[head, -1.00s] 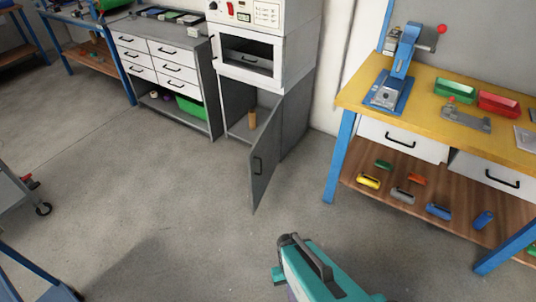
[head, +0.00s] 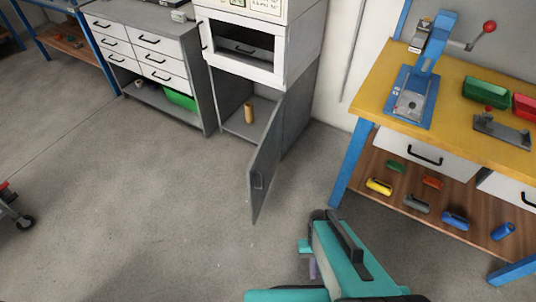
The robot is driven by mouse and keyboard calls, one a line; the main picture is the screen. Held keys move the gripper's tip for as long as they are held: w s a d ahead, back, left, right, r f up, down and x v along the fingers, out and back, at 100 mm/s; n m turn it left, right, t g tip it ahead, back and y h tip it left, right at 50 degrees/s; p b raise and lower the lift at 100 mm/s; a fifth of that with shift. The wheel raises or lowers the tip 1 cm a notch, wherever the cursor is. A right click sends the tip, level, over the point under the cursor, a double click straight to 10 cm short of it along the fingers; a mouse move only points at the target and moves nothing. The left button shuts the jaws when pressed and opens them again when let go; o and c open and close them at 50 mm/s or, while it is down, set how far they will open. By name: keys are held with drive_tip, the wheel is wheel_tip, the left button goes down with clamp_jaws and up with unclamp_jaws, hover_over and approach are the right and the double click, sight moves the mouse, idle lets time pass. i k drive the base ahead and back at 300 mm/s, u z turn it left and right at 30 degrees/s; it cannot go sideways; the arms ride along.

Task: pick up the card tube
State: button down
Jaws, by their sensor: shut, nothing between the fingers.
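The card tube (head: 249,111) is a small tan cylinder. It stands upright near the front of the floor of the grey cabinet (head: 230,96), below the white oven-like unit. The cabinet's grey door (head: 266,165) stands open to the right of the tube, and the tube shows clearly through the opening. My teal arm is at the bottom of the head view, well short of the cabinet. The fingers of my gripper do not show.
A yellow-topped workbench (head: 375,91) with blue legs stands at right, with coloured blocks on its lower shelf. A drawer unit (head: 144,46) stands left of the cabinet. A wheeled cart's caster (head: 25,222) is at far left. The floor before the cabinet is clear.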

sight(249, 108)
drive_tip(key=u, duration=0.15)
drive_tip(key=i, duration=0.85)
drive_tip(key=u, duration=0.3)
